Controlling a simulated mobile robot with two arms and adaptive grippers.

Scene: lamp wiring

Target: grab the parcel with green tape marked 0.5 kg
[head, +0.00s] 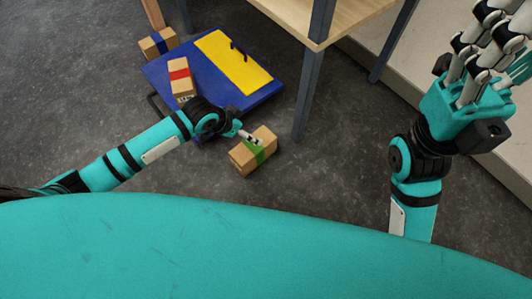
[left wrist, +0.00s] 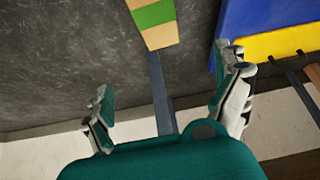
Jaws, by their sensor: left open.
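The parcel with green tape (head: 243,160) is a brown cardboard box on the dark floor, just right of the blue platform's near corner. No weight mark is readable on it. In the left wrist view its end with the green band (left wrist: 153,16) shows at the top, cut off by the edge. My left gripper (head: 250,138) is at the parcel's upper left side, its fingers overlapping it in the head view. In the left wrist view the fingers (left wrist: 168,76) are spread with nothing between them. My right gripper (head: 486,55) is raised at the far right, away from the parcel.
A blue platform (head: 215,97) with a yellow panel (head: 230,62) bears a parcel with red tape (head: 182,87). A parcel with blue tape (head: 150,50) is at its far left corner. A wooden table (head: 335,15) with grey legs stands behind the green-taped parcel.

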